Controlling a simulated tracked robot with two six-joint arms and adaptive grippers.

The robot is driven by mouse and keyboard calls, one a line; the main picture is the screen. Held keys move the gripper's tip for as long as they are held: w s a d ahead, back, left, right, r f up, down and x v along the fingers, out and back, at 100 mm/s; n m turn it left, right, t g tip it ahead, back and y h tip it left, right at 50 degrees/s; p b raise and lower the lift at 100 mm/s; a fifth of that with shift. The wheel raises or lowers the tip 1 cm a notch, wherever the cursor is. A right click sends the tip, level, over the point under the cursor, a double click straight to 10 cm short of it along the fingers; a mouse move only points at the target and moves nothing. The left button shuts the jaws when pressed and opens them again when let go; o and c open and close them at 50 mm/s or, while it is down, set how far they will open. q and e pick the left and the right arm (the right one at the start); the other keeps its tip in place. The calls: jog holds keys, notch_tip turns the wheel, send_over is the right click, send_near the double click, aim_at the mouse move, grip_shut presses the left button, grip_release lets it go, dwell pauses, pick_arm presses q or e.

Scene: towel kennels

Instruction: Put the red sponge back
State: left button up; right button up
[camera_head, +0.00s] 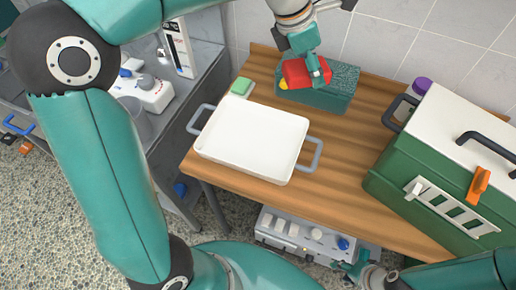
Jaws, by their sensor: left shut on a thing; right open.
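The red sponge (295,72) is in my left gripper (314,72), which is shut on it. The sponge is at or just above a speckled teal box (325,98) near the back of the wooden table. I cannot tell whether the sponge touches the box. Part of the sponge is hidden by the gripper. My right gripper (357,270) is open and empty, low in the view in front of the table edge.
A white tray (250,142) with grey handles lies on the table (330,180). A green block (241,87) sits behind it. A large green case (440,160) with a white lid fills the right. Bare wood separates tray and case.

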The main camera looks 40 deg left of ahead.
pick_arm(q)
jog(key=s+a+f+n+y+b, duration=0.1)
jog(key=s+a+f+b, duration=0.2)
jog(key=a, duration=0.2)
jog(key=s+a+f+n+b, duration=0.1)
jog(key=s+a+f+b, duration=0.2)
jog(key=a, duration=0.2)
jog(key=b, duration=0.1)
send_over(261, 139)
jog(key=s, duration=0.1)
jog(key=f, duration=1.4)
jog(key=shift+s+a+f, duration=0.15)
jog(key=shift+a, duration=0.15)
jog(key=shift+f, duration=2.45)
pick_arm(e)
notch_tip(261, 139, down, 9)
jog(key=shift+f, duration=0.15)
pick_arm(q)
jog(key=shift+f, duration=0.1)
pick_arm(e)
jog(key=shift+f, duration=0.1)
pick_arm(q)
jog(key=o, duration=1.1)
jog(key=shift+c, duration=0.2)
